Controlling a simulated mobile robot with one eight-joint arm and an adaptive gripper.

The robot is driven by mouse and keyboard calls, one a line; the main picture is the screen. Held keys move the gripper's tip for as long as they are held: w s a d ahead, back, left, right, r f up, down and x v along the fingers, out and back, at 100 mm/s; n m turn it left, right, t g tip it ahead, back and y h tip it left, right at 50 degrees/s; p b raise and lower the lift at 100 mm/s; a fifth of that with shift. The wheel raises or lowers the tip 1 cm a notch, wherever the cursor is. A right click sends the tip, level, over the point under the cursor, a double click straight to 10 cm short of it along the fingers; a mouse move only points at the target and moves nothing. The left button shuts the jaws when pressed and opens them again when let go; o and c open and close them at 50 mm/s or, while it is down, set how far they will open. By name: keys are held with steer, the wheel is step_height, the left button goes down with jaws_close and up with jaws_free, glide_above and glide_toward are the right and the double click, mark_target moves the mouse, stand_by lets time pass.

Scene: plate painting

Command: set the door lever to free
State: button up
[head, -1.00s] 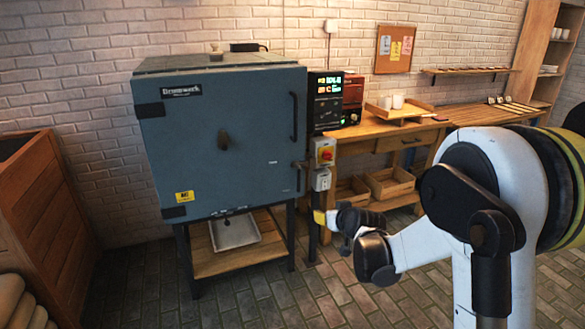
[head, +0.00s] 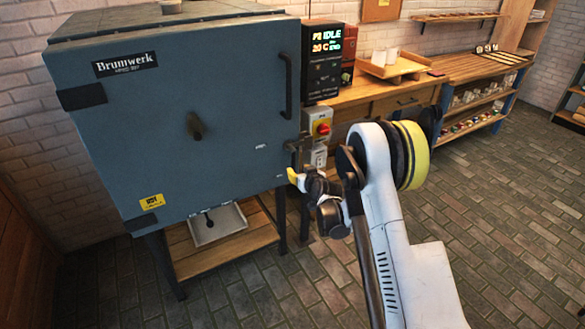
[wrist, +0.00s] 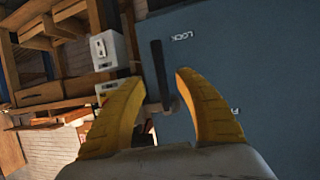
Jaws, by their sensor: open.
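The blue-grey kiln door (head: 220,120) is shut, as far as the head view shows. Its dark door lever (head: 298,144) is at the door's right edge, low down. In the wrist view the lever (wrist: 160,72) is a dark bar with its free end beside the word LOCK (wrist: 181,36). A second label (wrist: 236,110), starting with F, is partly hidden by the right finger. My gripper (wrist: 158,80) is open, with its yellow fingertips on either side of the lever as seen there. I cannot tell whether they touch it. In the head view my gripper (head: 292,176) is just below the lever.
A wooden bench (head: 375,92) with a tray and cups stands behind my arm. Tiled floor (head: 500,220) is clear to the right.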

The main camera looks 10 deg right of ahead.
mark_target(294, 168)
steer(key=b+x, duration=0.1)
steer(key=x, duration=0.5)
steer(key=shift+f+b, duration=0.15)
steer(key=shift+b, duration=0.25)
steer(key=shift+w, duration=0.35)
jaws_close()
